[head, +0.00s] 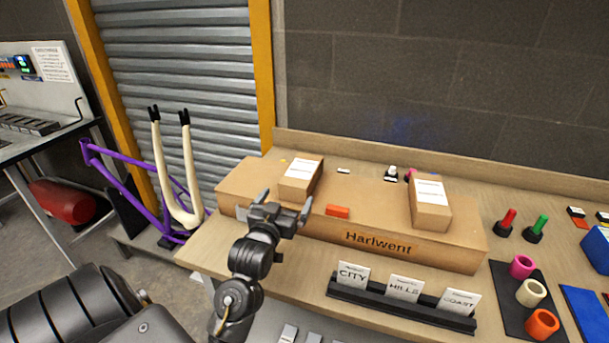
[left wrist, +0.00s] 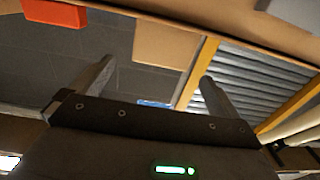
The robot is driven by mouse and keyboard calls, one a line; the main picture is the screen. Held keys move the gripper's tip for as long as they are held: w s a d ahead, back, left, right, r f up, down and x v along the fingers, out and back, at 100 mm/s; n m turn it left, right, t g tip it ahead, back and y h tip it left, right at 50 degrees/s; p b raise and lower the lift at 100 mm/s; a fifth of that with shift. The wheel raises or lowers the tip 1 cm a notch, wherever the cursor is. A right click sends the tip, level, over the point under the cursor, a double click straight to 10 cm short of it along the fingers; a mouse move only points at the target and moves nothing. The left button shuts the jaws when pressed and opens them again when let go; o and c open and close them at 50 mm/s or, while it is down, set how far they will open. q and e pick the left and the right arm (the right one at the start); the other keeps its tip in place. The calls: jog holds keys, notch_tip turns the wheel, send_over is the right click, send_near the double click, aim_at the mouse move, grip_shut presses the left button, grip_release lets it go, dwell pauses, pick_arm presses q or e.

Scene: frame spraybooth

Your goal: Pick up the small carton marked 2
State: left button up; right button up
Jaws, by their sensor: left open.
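Two small brown cartons with white labels lie on a large brown box (head: 330,232) marked Harlwent: a left one (head: 301,180) and a right one (head: 431,208). The label print is too small to read, so I cannot tell which carton is marked 2. My left gripper (head: 285,203) is open and empty, just in front of the left carton in the head view. In the left wrist view its fingers (left wrist: 156,75) stand apart, with a tan surface (left wrist: 165,48), probably a carton, beyond them. My right gripper is not in view.
An orange block (head: 337,211) lies on the large box between the cartons. A black rack with CITY, HILLS and COAST cards (head: 403,289) stands in front. Coloured rings (head: 531,292) stand at the right. A purple frame with a cream fork (head: 176,170) stands at the left.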

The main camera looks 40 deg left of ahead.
aim_at(297, 177)
pick_arm(q)
jog(key=x, duration=0.4)
jog(key=shift+w+p, duration=0.1)
jog(key=shift+p, duration=0.2)
jog(key=shift+w+a+f, duration=0.1)
jog(key=shift+w, duration=0.15)
jog(key=p+x, duration=0.1)
jog(key=x, duration=0.4)
jog(key=shift+a+p, duration=0.15)
jog(key=shift+p, duration=0.25)
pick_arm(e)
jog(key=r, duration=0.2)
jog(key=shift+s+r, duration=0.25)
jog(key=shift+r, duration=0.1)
pick_arm(q)
jog(key=shift+c, duration=0.3)
jog(key=shift+c, duration=1.2)
jog(key=c, duration=1)
jog(key=shift+r, duration=0.25)
